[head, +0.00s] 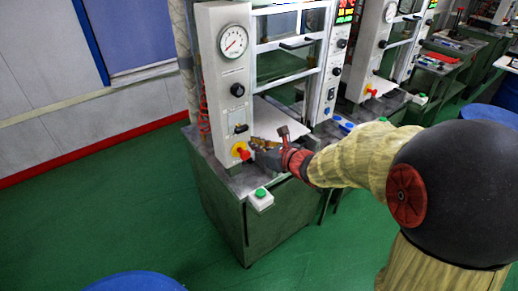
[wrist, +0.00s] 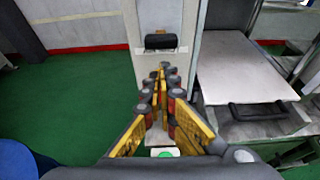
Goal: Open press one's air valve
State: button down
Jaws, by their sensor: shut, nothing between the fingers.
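Press one (head: 225,65) is the nearest press, with a round gauge on its pale left column. A small black handle (head: 240,128) on a light plate sits low on that column, and it also shows in the wrist view (wrist: 160,41). It looks like the air valve; its exact setting is too small to tell. A red button on a yellow base (head: 240,150) is just below it. My gripper (head: 254,143) is shut and empty in front of the column. In the wrist view its fingertips (wrist: 163,70) are just below the black handle, and contact cannot be told.
A green button on a white box (head: 261,192) sticks out below my gripper. A black knob (head: 237,90) is higher on the column. Right of it is the press's pale plate with a black handle (wrist: 258,110). A blue round object (head: 135,282) stands at the front. Green floor left is clear.

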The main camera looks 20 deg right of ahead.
aim_at(242, 128)
jog(key=b+x, duration=0.1)
jog(key=x, duration=0.4)
jog(key=shift+w+a+f, duration=0.1)
jog(key=shift+w+f, duration=0.05)
jog(key=shift+w, duration=0.15)
jog(key=shift+r+p, duration=1.25)
jog(key=shift+r, duration=1.15)
